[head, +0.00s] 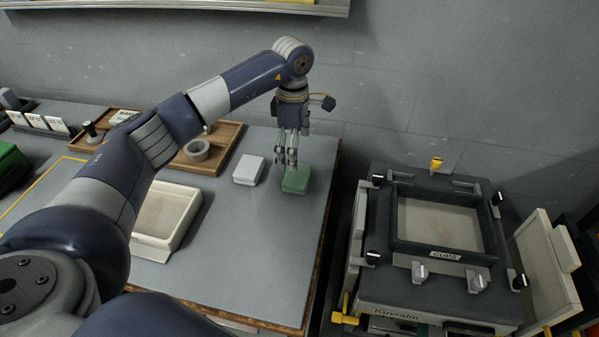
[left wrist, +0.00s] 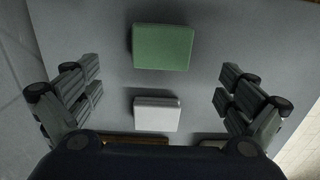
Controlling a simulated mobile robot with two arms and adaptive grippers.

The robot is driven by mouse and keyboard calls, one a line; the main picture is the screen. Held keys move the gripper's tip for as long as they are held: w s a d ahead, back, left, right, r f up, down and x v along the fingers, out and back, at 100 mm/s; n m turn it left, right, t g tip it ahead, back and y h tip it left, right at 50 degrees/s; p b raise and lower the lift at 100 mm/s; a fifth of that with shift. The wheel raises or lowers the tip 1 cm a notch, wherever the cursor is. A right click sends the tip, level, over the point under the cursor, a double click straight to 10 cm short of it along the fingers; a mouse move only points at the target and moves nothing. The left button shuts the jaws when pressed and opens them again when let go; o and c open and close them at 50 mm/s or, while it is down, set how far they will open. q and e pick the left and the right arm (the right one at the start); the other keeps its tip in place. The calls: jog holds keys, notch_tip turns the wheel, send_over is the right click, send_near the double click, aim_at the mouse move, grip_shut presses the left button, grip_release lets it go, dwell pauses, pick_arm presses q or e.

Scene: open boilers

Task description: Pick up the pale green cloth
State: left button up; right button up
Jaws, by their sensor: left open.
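The pale green cloth (head: 296,181) is a small folded block near the right edge of the grey table. It also shows in the left wrist view (left wrist: 163,47) at the top middle. A white folded block (head: 249,170) lies to its left, and shows below it in the left wrist view (left wrist: 157,115). My left gripper (head: 287,163) points down over the table just above and beside the green cloth. In the left wrist view its fingers (left wrist: 160,75) are spread wide with nothing between them. My right gripper is out of view.
A beige tray (head: 188,225) and a wooden tray (head: 228,134) with a grey cup (head: 197,150) stand left of the cloths. A dark machine (head: 390,290) with a framed top stands right of the table, across a gap. A grey wall rises behind.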

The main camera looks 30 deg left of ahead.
aim_at(294, 174)
pick_arm(q)
notch_tip(294, 174, down, 3)
jog(key=shift+w+r, duration=0.1)
jog(key=f+p, duration=0.1)
jog(key=f, duration=0.3)
jog(key=shift+s+f, duration=0.15)
jog(key=shift+s, duration=0.05)
jog(key=shift+w+f, duration=0.1)
jog(key=shift+f, duration=0.25)
jog(key=shift+c, duration=0.3)
jog(key=shift+d, duration=0.1)
jog(key=c, duration=1.1)
